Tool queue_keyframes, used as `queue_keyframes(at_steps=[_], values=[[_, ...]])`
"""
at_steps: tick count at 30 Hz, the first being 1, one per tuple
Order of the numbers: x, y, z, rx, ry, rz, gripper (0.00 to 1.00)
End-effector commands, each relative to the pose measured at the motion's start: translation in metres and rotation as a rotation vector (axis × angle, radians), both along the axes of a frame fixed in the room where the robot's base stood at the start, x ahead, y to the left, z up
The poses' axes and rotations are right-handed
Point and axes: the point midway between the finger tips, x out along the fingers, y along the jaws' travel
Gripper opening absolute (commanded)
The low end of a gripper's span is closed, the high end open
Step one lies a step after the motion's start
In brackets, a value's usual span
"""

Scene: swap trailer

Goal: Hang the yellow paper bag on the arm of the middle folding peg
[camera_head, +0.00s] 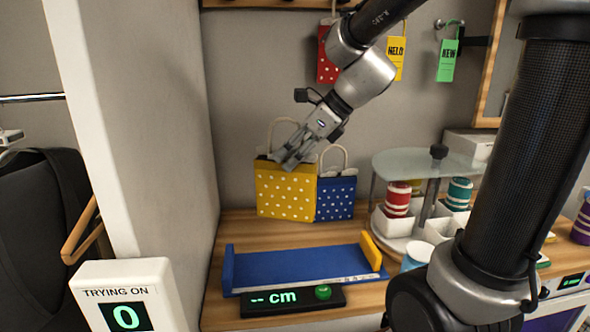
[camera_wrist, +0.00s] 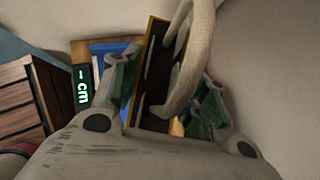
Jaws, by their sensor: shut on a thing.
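The yellow paper bag (camera_head: 285,193) with white dots and pale handles is upright at the back left of the wooden counter, beside the wall. I cannot tell whether its base touches the counter. My gripper (camera_head: 291,158) is shut on its top rim. In the wrist view, the bag's dark open mouth and yellow edge (camera_wrist: 150,72) lie between my fingers, with a pale handle (camera_wrist: 190,65) rising close to the camera. The wall pegs are mostly cut off or hidden behind my arm; I cannot make out the middle folding peg.
A blue dotted bag (camera_head: 336,198) stands right beside the yellow one. A red dotted bag (camera_head: 327,55) and yellow (camera_head: 397,58) and green (camera_head: 447,60) tags hang above. A blue tray (camera_head: 300,265) lies in front; a glass-topped stand (camera_head: 425,165) is at right.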

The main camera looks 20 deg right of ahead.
Motion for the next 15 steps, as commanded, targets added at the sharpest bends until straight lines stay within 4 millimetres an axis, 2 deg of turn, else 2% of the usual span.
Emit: queue_keyframes(at_steps=[1, 6, 12, 15], values=[[0.016, -0.001, 0.02, 0.0, -0.007, 0.007, 0.0], [0.056, -0.006, 0.09, -0.001, -0.007, 0.024, 0.0], [0.083, -0.014, 0.18, -0.002, -0.007, 0.026, 0.0], [0.087, -0.019, 0.227, -0.001, -0.007, 0.015, 0.0]])
